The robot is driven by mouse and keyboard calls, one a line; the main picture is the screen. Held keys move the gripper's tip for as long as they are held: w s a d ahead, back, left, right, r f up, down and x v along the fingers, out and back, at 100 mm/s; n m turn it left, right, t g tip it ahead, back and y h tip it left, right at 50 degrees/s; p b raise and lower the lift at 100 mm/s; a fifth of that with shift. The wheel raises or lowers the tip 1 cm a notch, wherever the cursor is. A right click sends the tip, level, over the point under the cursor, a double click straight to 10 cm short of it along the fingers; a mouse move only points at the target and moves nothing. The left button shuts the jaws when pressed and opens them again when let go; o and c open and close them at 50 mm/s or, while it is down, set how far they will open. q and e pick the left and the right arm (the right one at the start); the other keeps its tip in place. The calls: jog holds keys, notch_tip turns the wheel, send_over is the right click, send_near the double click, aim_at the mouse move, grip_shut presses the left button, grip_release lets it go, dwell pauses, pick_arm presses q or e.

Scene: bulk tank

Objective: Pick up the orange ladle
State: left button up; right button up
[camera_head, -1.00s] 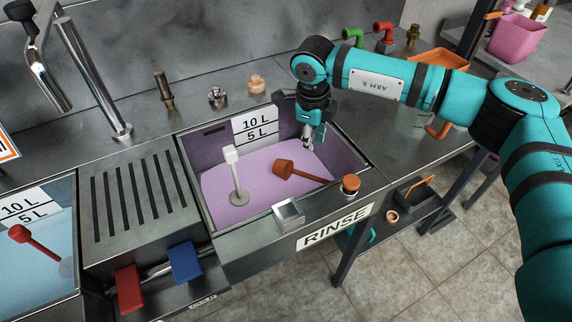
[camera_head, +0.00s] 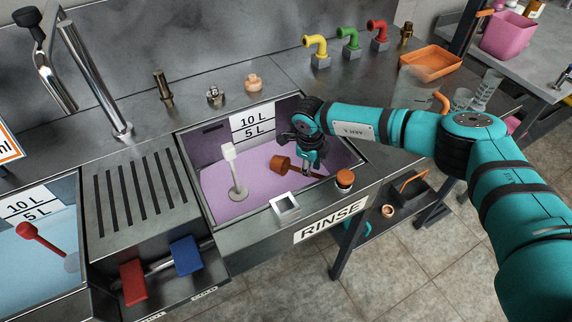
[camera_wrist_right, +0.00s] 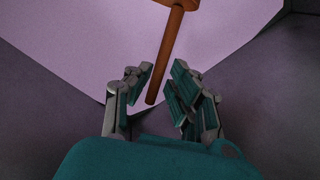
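The orange ladle (camera_head: 280,163) lies in the right-hand sink marked RINSE, its cup at the left and its handle pointing right. My right gripper (camera_head: 313,170) is down in that sink over the handle and hides part of it. In the right wrist view the ladle's handle (camera_wrist_right: 170,50) runs down between the fingers of my open right gripper (camera_wrist_right: 160,84). A gap shows on both sides of the handle end, and the ladle's cup is cut off at the top edge. My left gripper is not in view.
The RINSE sink's walls (camera_head: 203,148) stand close around the gripper. A white-topped upright piece (camera_head: 234,172) stands left of the ladle. Coloured pipes (camera_head: 349,42) stand behind.

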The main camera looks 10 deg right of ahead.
jog(key=shift+f, duration=0.75)
jog(key=shift+w+d+f, duration=0.1)
jog(key=shift+w+f, duration=0.05)
jog(key=shift+f, duration=0.5)
jog(key=c, duration=0.4)
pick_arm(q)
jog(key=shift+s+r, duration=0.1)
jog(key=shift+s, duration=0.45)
pick_arm(e)
grip_shut()
jog(key=shift+r, duration=0.15)
pick_arm(q)
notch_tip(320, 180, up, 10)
jog(key=p, duration=1)
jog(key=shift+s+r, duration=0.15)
pick_arm(e)
notch_tip(320, 180, up, 21)
